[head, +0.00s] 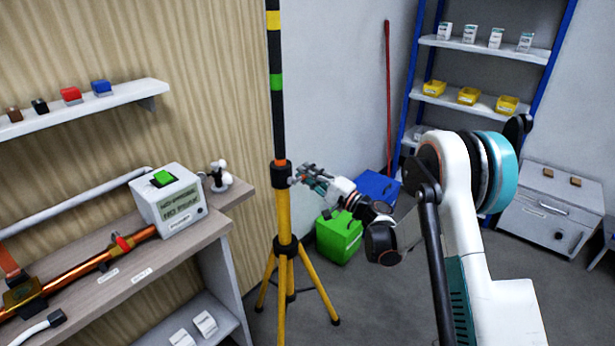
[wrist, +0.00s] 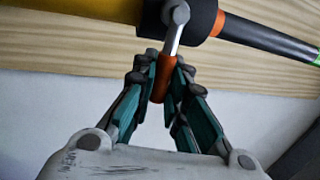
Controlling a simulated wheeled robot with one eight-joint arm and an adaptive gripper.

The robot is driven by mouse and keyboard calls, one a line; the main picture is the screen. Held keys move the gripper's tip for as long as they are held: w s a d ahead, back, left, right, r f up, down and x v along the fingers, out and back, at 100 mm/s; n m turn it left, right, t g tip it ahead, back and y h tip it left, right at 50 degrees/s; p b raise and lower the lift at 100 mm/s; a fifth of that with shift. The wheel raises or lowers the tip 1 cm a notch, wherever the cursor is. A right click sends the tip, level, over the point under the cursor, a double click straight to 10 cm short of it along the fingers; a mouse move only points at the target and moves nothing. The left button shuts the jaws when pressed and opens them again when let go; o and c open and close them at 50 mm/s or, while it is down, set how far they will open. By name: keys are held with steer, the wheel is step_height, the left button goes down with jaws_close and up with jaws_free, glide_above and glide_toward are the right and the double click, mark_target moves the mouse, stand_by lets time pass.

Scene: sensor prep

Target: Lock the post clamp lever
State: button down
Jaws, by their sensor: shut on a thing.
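The post clamp is a dark collar (head: 281,173) on the yellow and black post (head: 283,225), which stands upright on a yellow tripod. In the wrist view the clamp collar (wrist: 205,18) lies across the top, with an orange ring at its side. The clamp lever has a grey metal arm and an orange grip (wrist: 163,84) and hangs out from the collar. My gripper (wrist: 166,72) has its teal and grey fingers on both sides of the orange grip, shut on it. In the head view my gripper (head: 304,175) is at the collar's right side; the lever is hardly visible there.
A workbench (head: 135,265) with a white box (head: 170,200) stands left of the post. A green bin (head: 339,236) and a blue bin (head: 378,187) are on the floor behind my arm. Blue-framed shelves (head: 485,48) and a grey cabinet (head: 549,208) stand at the back right.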

steer(key=c, duration=1.6)
jaws_free()
steer(key=shift+d, duration=0.1)
steer(key=v, duration=1.2)
steer(key=shift+s, duration=0.1)
steer(key=shift+r, duration=0.1)
